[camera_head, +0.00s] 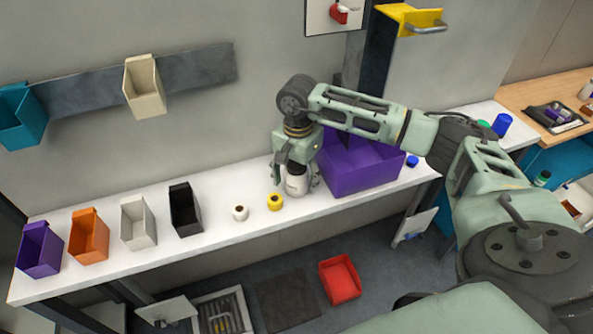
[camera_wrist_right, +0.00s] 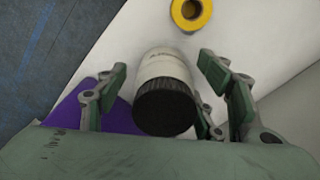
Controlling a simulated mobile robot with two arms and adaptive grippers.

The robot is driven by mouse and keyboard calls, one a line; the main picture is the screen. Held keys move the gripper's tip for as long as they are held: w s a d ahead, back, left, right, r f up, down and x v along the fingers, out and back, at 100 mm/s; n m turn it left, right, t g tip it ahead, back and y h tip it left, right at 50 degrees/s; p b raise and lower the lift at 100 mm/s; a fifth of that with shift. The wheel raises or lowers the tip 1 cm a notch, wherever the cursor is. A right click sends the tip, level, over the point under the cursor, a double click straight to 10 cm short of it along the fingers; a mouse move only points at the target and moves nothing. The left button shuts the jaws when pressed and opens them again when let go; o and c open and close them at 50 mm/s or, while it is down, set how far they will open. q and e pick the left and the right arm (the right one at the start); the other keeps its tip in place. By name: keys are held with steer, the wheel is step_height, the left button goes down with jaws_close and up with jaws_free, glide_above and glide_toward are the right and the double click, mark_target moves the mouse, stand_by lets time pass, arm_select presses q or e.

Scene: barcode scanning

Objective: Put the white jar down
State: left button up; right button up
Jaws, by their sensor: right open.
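The white jar (camera_head: 296,185) appears to stand upright on the white table (camera_head: 333,211), just left of the purple crate. In the right wrist view the white jar (camera_wrist_right: 163,66) shows its pale body and ribbed black lid (camera_wrist_right: 165,108). My right gripper (camera_head: 296,172) is above and around the jar. In the wrist view my right gripper (camera_wrist_right: 166,72) has its fingers apart on both sides of the jar, with gaps showing. The upper part of the jar is hidden by the gripper in the head view. My left gripper is out of view.
The purple crate (camera_head: 360,169) stands right beside the jar. A yellow roll (camera_head: 275,202) and a white roll (camera_head: 240,212) lie to the left. Black (camera_head: 185,209), white (camera_head: 138,222), orange (camera_head: 89,237) and purple (camera_head: 40,250) bins line the table's left part.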

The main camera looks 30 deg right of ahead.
steer(key=shift+f, duration=0.6)
steer(key=c, duration=1.5)
steer(key=shift+o, duration=0.2)
